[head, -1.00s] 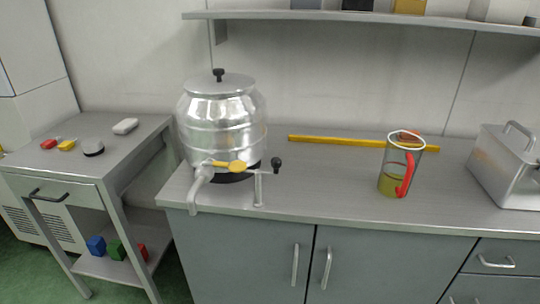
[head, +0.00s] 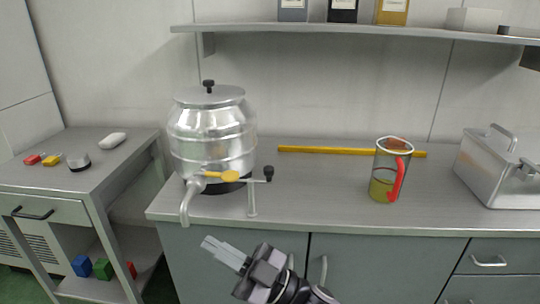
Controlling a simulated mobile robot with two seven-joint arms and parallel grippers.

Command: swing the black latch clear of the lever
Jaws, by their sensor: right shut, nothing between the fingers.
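A shiny metal urn (head: 212,137) with a black lid knob stands on the counter. Its spout (head: 189,203) hangs over the front edge and carries a yellow lever (head: 230,176). Just right of the lever, a thin bar on a grey post (head: 252,200) ends in a black knob, the black latch (head: 268,173). The bar's left end reaches to the lever; whether they touch I cannot tell. My right gripper (head: 212,246) is shut and empty, in front of the cabinet, below the spout and latch, pointing up and left. My left gripper is not in view.
A glass jug (head: 385,175) with a red handle and yellowish liquid stands right on the counter (head: 320,205). A yellow bar (head: 330,150) lies behind it, and a metal box (head: 500,170) stands far right. A side table (head: 110,170) with small items is at left.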

